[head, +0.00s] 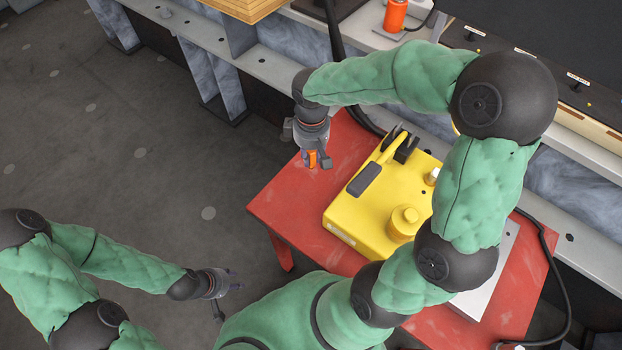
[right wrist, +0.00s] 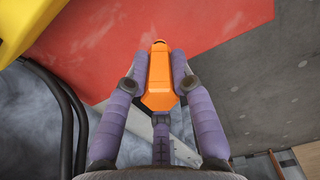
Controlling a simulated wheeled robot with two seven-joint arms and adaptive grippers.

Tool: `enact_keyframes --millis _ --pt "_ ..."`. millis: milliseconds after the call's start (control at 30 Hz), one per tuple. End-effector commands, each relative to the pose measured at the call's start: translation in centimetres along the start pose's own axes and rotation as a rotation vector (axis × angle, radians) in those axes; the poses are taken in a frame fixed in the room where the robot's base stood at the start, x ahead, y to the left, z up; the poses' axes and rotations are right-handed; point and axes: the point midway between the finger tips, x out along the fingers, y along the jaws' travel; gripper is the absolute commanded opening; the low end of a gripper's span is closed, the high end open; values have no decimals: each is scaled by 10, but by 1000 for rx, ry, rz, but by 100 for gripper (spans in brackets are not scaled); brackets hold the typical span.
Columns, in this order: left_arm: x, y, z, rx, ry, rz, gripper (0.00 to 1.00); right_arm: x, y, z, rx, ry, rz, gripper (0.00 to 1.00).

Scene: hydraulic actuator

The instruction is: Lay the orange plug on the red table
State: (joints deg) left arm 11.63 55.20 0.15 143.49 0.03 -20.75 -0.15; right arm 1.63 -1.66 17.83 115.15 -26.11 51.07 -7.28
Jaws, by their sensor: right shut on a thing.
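The orange plug (right wrist: 160,82) is between the fingers of my right gripper (right wrist: 158,70), which is shut on it. In the head view the plug (head: 311,158) shows as a small orange patch under my right gripper (head: 316,160), over the far left corner of the red table (head: 285,205). The red table surface (right wrist: 190,30) lies beyond the plug in the right wrist view; I cannot tell whether the plug touches it. My left gripper (head: 228,285) is away from the table, over the floor at lower left; its fingers are too small to read.
A yellow canister-like unit (head: 375,205) with a handle and round cap stands on the table, right of my right gripper. A black hose (head: 340,70) runs behind it. The table's left part is bare. A grey metal beam (head: 250,75) runs along the back.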

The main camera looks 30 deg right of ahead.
Motion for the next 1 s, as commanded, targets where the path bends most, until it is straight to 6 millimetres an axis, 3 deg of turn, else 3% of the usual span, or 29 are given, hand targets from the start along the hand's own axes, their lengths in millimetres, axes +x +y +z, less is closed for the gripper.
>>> enact_keyframes --millis 133,367,600,1000 --pt "11 -4 -1 0 1 0 40 27 0 0 1 -3 -1 0" --pt "17 -6 -1 0 1 0 40 47 0 0 1 -1 -1 0" --pt "31 -11 -2 0 1 0 40 84 0 0 2 -3 -1 0" --pt "33 -12 -2 1 1 0 40 90 0 -1 2 0 0 0"
